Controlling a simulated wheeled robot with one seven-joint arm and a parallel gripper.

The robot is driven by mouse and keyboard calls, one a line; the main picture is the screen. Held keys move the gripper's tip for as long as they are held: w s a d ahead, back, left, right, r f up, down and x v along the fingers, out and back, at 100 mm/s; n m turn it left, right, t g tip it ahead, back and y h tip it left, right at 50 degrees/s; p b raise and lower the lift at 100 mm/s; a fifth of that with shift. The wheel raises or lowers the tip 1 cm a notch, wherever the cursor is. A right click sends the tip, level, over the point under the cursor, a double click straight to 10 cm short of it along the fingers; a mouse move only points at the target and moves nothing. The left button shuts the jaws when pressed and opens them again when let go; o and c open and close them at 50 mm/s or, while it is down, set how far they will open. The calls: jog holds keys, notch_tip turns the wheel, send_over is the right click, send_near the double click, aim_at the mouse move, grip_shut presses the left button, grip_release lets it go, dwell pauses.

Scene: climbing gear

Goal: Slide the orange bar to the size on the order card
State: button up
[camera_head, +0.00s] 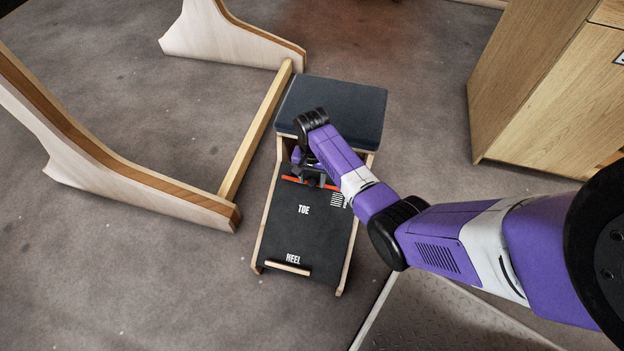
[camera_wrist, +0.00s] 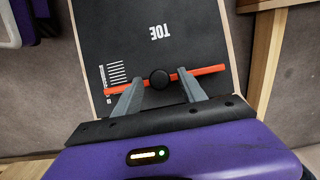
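The orange bar (camera_head: 295,180) crosses the black measuring board (camera_head: 285,235) above the printed word TOE. In the wrist view the orange bar (camera_wrist: 210,70) looks slightly slanted, with a round black knob (camera_wrist: 159,79) at its middle. A printed size scale (camera_wrist: 117,74) lies near the bar's left end there; its figures are too small to read. My gripper (camera_wrist: 160,76) is open, one finger on each side of the knob, with gaps showing. In the head view my gripper (camera_head: 309,177) is partly hidden by my wrist. I cannot make out an order card.
A dark padded seat (camera_head: 335,105) tops the stand behind the bar. A heel stop (camera_head: 287,268) sits at the board's near end. Wooden frame legs and a beam (camera_head: 258,130) stand left, a wooden cabinet (camera_head: 545,90) right. A metal plate (camera_head: 440,315) lies in front.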

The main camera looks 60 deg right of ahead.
aim_at(312, 182)
notch_tip(312, 182, up, 8)
jog(key=p, duration=0.3)
jog(key=shift+f+p, duration=0.1)
jog(key=shift+p, duration=0.2)
dwell(0.6)
